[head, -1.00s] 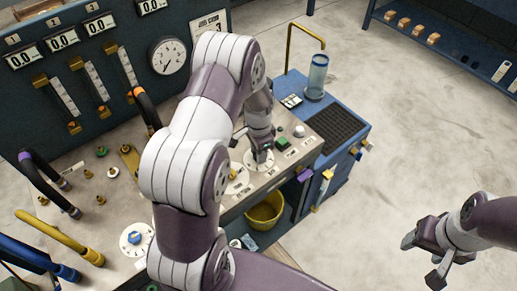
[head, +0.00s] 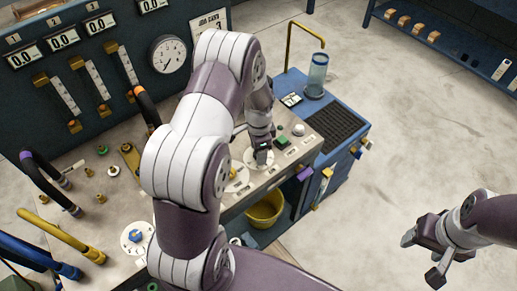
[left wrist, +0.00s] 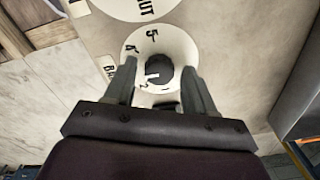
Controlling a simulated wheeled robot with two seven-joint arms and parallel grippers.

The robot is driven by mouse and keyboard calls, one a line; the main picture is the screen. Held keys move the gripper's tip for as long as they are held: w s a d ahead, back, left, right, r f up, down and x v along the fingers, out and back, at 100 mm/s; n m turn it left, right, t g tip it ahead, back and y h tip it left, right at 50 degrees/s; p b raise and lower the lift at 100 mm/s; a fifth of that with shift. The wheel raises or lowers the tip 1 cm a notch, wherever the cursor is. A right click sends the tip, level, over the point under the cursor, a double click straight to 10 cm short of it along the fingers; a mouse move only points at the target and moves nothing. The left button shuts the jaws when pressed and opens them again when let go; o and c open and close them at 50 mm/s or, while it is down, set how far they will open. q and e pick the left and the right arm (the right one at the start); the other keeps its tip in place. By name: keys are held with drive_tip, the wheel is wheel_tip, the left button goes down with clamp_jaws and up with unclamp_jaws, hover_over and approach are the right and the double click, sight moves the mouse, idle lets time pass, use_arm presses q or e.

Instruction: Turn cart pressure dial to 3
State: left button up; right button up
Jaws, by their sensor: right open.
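A dark round knob (left wrist: 158,70) sits on a white numbered dial plate (left wrist: 178,47) in the left wrist view. My left gripper (left wrist: 158,78) has one finger on each side of the knob, with a small gap seen on both sides. The knob's pointer is not clear, and some numbers are hidden by the fingers. In the head view my left gripper (head: 262,155) is over the white dial plate (head: 250,162) on the console, and it hides the knob. My right gripper (head: 430,246) is open and empty, above the floor at the right.
Another white dial (head: 236,180) lies just left of this one, partly behind my arm. A dial with a blue knob (head: 135,236) is nearer. A blue cart (head: 350,110) carries a clear cylinder (head: 317,72). A yellow bucket (head: 265,210) is below.

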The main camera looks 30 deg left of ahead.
use_arm(q)
wheel_tip(320, 180, up, 13)
drive_tip(key=b, duration=0.1)
drive_tip(key=shift+f, duration=0.15)
idle(0.3)
